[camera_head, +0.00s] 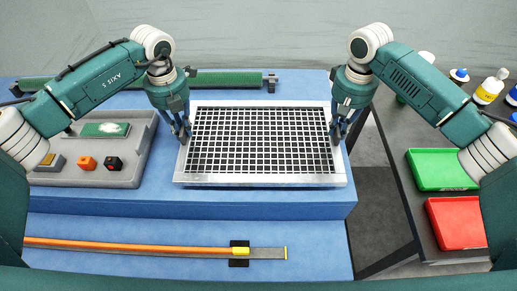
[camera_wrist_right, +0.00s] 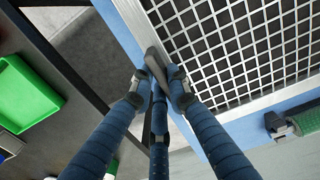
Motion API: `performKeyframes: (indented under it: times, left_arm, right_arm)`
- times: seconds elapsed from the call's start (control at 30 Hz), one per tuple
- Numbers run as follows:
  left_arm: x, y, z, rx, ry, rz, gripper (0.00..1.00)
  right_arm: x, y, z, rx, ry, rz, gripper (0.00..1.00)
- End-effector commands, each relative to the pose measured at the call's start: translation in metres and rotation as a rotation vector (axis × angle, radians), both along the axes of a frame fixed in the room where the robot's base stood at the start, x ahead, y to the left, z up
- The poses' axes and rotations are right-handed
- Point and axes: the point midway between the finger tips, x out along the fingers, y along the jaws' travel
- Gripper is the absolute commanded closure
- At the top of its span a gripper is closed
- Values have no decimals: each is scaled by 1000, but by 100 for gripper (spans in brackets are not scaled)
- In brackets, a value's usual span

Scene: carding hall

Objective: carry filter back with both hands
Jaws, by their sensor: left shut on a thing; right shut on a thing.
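The filter (camera_head: 262,181) is a flat rectangular panel with a pale metal frame and a white grid over black. It is on or just above the blue bench top; I cannot tell which. My left gripper (camera_head: 186,138) is shut on the left side of its frame. My right gripper (camera_head: 336,138) is shut on the right side of its frame. In the right wrist view, the fingers of my right gripper (camera_wrist_right: 157,78) close on the filter's frame edge (camera_wrist_right: 133,22), beside the grid.
A grey tray (camera_head: 138,162) with a green pad and small blocks lies left of the filter. A green roller (camera_head: 230,79) lies behind. An orange strip (camera_head: 130,245) lies on the lower step. A dark table right holds green (camera_head: 442,185) and red (camera_head: 455,246) bins and bottles.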

Motion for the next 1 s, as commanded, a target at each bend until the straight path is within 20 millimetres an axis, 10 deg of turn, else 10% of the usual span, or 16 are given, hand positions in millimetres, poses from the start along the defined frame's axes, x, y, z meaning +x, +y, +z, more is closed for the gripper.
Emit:
performKeyframes:
  times: [1.0]
  left_arm:
    - [1,1,-37,1,-2,1,100]
  right_arm:
    - [0,0,-37,-1,-1,-1,100]
